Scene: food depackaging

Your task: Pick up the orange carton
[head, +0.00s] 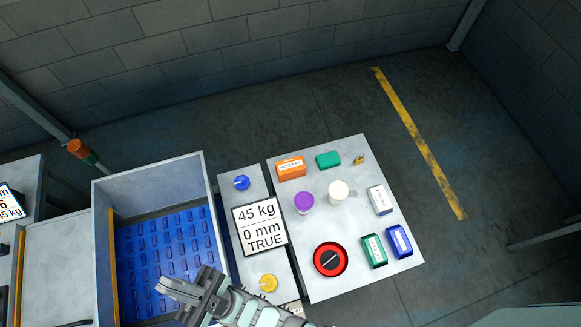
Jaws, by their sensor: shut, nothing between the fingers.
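The orange carton (291,168) is a small box with a white label on its front. It stands near the back left corner of the grey table (320,282). My gripper (166,291) is at the bottom of the head view, over the front of the blue-floored bin. It is shut and empty, well apart from the carton, which lies up and to the right of it. Nothing hides the carton.
On the table are a green block (328,160), purple (304,203) and white (338,192) cups, a white box (380,200), green (374,251) and blue (399,242) boxes and a red-black dial (330,260). A display panel (259,226) and a high-walled bin (152,187) stand left.

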